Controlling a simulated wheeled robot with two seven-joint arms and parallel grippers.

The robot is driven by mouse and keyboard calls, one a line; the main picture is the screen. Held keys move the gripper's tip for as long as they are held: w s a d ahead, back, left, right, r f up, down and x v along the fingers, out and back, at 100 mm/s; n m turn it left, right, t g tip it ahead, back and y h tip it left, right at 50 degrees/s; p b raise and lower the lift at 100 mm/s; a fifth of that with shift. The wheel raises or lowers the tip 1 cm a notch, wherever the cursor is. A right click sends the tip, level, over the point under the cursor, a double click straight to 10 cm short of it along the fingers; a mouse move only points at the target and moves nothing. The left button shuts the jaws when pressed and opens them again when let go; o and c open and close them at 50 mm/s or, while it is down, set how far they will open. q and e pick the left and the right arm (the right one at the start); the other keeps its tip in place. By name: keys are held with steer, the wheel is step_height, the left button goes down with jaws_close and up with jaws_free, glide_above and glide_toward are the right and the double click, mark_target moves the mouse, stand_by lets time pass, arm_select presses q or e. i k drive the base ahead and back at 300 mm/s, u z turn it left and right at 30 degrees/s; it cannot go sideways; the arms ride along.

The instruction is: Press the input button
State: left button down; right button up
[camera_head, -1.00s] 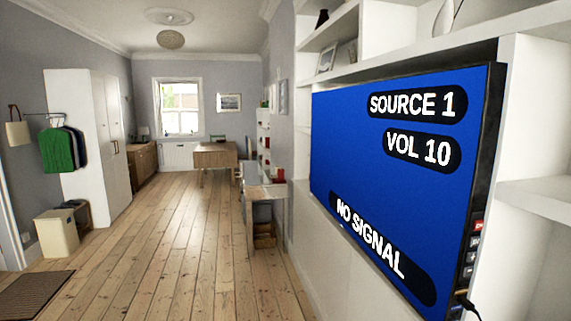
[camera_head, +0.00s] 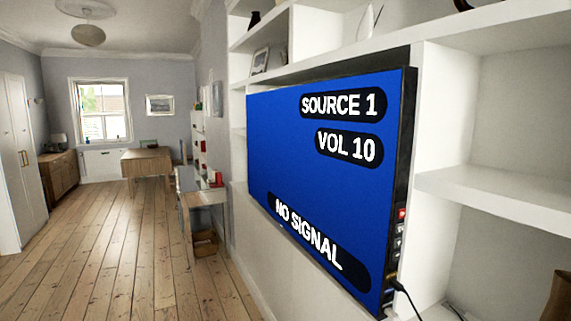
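A wall-mounted television (camera_head: 290,165) hangs in front of white shelving, right of centre. Its blue screen reads SOURCE 1, VOL 10 and NO SIGNAL. A column of small buttons (camera_head: 398,243) runs down its right side edge, with a red one (camera_head: 402,214) at the top and several dark ones below. Their labels are too small to read, so I cannot tell which is the input button. Neither of my grippers is in view.
A black cable (camera_head: 408,297) leaves the television's lower right corner. White shelves (camera_head: 500,195) stand to its right. A narrow desk (camera_head: 203,198) stands beyond the television along the wall. The floorboards (camera_head: 120,260) at left are clear.

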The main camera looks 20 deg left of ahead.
mark_target(400, 227)
steer(key=k, duration=1.35)
steer(key=u, duration=0.7)
steer(key=i, duration=1.45)
steer(key=z, duration=0.8)
